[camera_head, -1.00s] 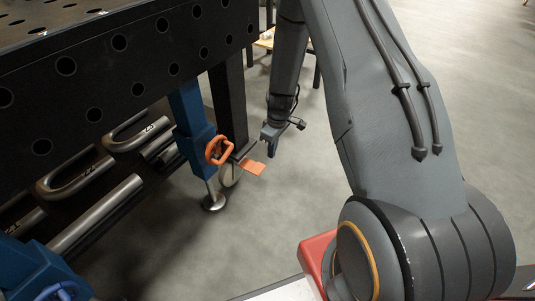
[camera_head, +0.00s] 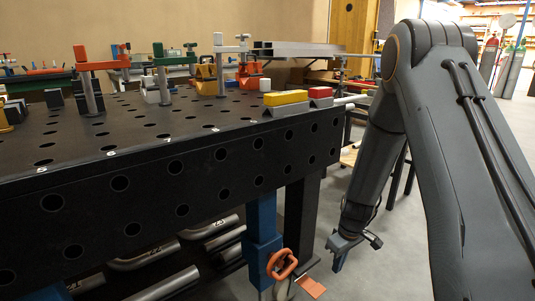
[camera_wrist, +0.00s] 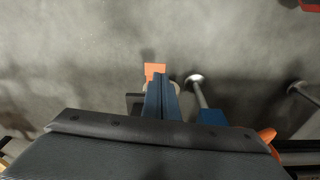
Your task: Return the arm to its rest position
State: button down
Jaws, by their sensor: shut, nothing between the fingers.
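My arm (camera_head: 440,90) is folded, with its elbow high at the right of the head view and its forearm (camera_head: 375,160) hanging down. My gripper (camera_head: 338,262) points down at the forearm's lower end, beside the right end of the black table. It is shut and empty. In the wrist view my gripper (camera_wrist: 161,85) shows as blue fingers held together over the grey floor. An orange plate (camera_wrist: 154,71) lies beyond the fingertips there; it also shows in the head view (camera_head: 312,287), low by the table leg.
The black perforated table (camera_head: 120,190) fills the left, with clamps (camera_head: 221,70) and a yellow block (camera_head: 285,98) on top. An orange ring handle (camera_head: 281,264) sits on its blue leg. Bent pipes (camera_head: 150,255) lie beneath. Grey floor (camera_head: 400,260) is open below my arm.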

jog(key=s+a+r+m+t, duration=0.1)
jog(key=s+a+r+m, duration=0.2)
jog(key=s+r, duration=0.7)
jog(key=s+a+r+m, duration=0.2)
jog(key=s+r+m, duration=0.1)
jog(key=s+r, duration=0.65)
jog(key=s+a+r+n+g, duration=0.1)
jog(key=s+a+r+n, duration=0.15)
jog(key=s+a, duration=0.6)
jog(key=s+a+r+n+g, duration=0.1)
jog(key=s+a+n, duration=0.3)
jog(key=a, duration=0.9)
jog(key=d+r+m+p, duration=0.3)
jog(key=d+r+p, duration=0.7)
jog(key=r+p, duration=0.3)
jog(key=d+r+m+p, duration=0.4)
jog(key=d+r+p, duration=0.7)
jog(key=r+p, duration=0.3)
jog(key=shift+h+p, duration=0.3)
jog(key=shift+p, duration=0.8)
jog(key=shift+a+f, duration=0.1)
